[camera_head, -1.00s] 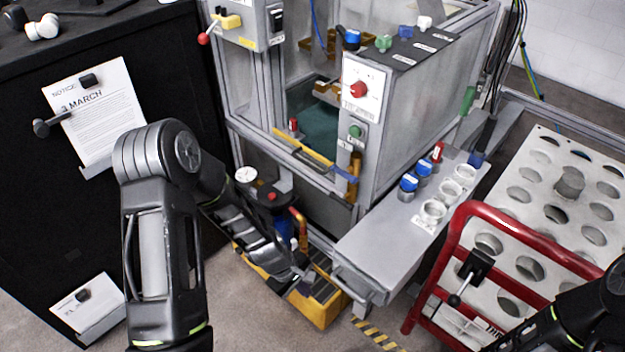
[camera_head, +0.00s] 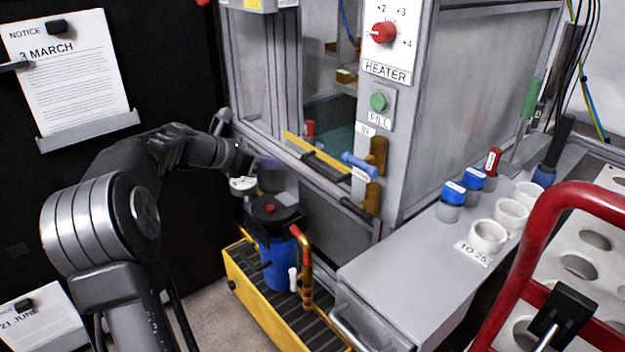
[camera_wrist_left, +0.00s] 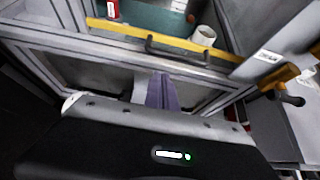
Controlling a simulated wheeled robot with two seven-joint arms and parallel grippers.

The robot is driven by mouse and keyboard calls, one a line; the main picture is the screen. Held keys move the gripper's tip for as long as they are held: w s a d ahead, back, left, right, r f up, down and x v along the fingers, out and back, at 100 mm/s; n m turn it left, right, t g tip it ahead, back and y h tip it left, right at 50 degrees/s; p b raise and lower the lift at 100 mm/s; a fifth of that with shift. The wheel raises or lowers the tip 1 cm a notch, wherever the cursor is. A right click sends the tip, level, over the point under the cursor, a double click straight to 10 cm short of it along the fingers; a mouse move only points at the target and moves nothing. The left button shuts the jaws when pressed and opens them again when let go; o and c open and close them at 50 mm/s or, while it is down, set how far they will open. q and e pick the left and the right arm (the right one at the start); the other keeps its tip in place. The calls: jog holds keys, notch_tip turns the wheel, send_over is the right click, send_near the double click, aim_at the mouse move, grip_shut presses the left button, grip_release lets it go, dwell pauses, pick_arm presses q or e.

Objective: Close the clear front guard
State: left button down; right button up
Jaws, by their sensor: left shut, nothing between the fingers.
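The front guard's yellow top bar (camera_head: 318,158) runs across the machine's front opening, with a black handle (camera_head: 325,172) on it. The guard stands low, and the opening above the bar is uncovered. In the left wrist view the yellow bar (camera_wrist_left: 165,38) and black handle (camera_wrist_left: 178,50) cross the upper part, above a grey framed section. My left gripper (camera_wrist_left: 162,92) is shut and empty, its purplish fingers below the handle and apart from it. In the head view it is partly hidden near the gauge, left of the handle. My right gripper is out of view.
A blue filter unit (camera_head: 275,245) with a gauge (camera_head: 243,184) stands on a yellow-edged base (camera_head: 262,312) below the opening. A blue-handled latch (camera_head: 360,163) is at the bar's right end. A grey shelf (camera_head: 400,275) juts out at right, beside a red rail (camera_head: 525,260).

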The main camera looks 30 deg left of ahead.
pick_arm(q)
jog(key=shift+s+r, duration=0.1)
jog(key=b+x, duration=0.3)
jog(key=x, duration=0.6)
jog(key=shift+f, duration=0.2)
jog(key=shift+w+d+f, duration=0.15)
jog(key=shift+w, duration=0.35)
